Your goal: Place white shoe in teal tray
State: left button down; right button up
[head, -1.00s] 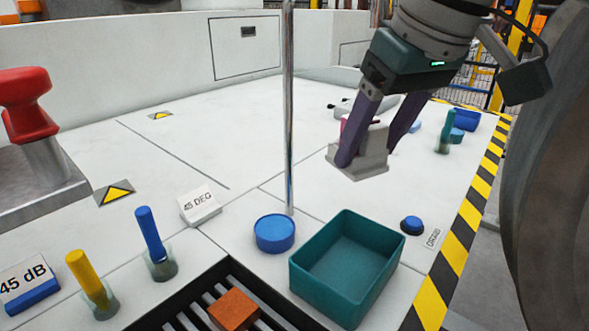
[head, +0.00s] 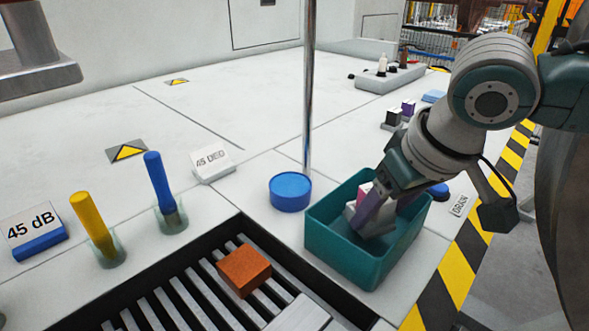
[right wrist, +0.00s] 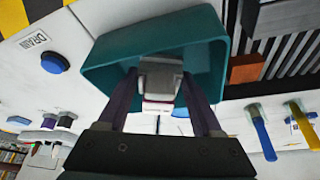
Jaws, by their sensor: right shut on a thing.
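The teal tray (head: 345,256) stands on the white table, right of the blue round dish, and fills the upper middle of the right wrist view (right wrist: 110,55). My right gripper (head: 378,214) reaches down into the tray and is shut on the white shoe (head: 366,226). The shoe is a pale grey-white block with a pink part on top, and shows between the fingers in the right wrist view (right wrist: 159,80). It is inside the tray's rim; I cannot tell whether it touches the floor. My left gripper is not in view.
A blue round dish (head: 290,191) and a metal pole (head: 309,90) stand left of the tray. An orange block (head: 244,270) lies on the dark slatted grate. A blue button (head: 438,191) is just right of the tray. Open table lies farther back left.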

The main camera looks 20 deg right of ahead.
aim_at(386, 218)
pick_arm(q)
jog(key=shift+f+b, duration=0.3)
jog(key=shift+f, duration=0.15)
pick_arm(e)
jog(key=shift+f, duration=1.4)
jog(key=shift+f, duration=0.15)
jog(key=o, duration=1.1)
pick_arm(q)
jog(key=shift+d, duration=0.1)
